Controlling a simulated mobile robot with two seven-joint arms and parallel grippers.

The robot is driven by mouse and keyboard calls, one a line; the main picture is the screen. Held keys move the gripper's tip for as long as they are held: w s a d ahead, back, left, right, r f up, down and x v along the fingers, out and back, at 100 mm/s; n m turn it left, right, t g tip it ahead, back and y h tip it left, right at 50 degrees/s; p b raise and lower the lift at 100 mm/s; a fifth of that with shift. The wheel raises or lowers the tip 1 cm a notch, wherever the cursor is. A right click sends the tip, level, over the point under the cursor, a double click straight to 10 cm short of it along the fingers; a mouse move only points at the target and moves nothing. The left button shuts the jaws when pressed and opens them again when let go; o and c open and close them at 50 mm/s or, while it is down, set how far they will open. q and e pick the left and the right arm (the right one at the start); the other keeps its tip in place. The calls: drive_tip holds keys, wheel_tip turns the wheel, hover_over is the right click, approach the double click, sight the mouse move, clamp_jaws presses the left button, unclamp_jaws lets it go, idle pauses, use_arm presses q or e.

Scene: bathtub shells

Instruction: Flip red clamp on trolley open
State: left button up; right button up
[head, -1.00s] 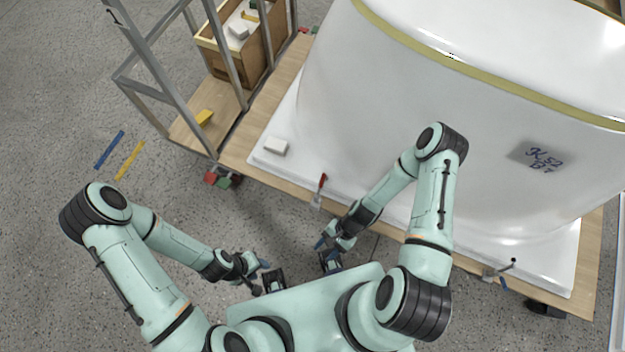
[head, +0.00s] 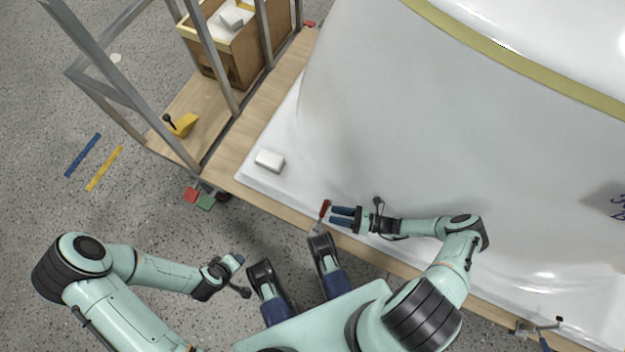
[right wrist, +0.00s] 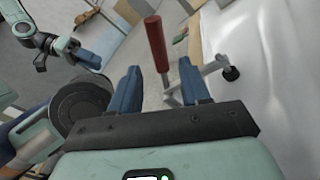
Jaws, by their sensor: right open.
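The red clamp handle (head: 324,209) is at the near edge of the trolley's wooden board (head: 262,205), beside the white tub shell (head: 400,130). In the right wrist view the red handle (right wrist: 155,45) sticks up from the metal clamp (right wrist: 188,85), whose arm ends in a black rubber tip (right wrist: 231,73) by the white shell. My right gripper (head: 333,216) is open, its blue fingers pointing at the clamp. In the right wrist view the handle shows between and beyond the fingertips; contact is not clear. My left gripper (head: 238,262) is low over the floor, away from the clamp, its opening unclear.
A second clamp (head: 540,327) is at the board's edge on the right. A white block (head: 269,161) lies on the shell's flange. A metal-framed rack (head: 205,80) with a wooden box (head: 228,50) and a yellow object (head: 184,124) stands at the left. The floor at left is mostly clear.

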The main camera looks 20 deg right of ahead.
sight(325, 207)
drive_tip(key=x, duration=0.7)
drive_tip(key=shift+a, duration=0.15)
drive_tip(key=shift+c, duration=0.3)
clamp_jaws()
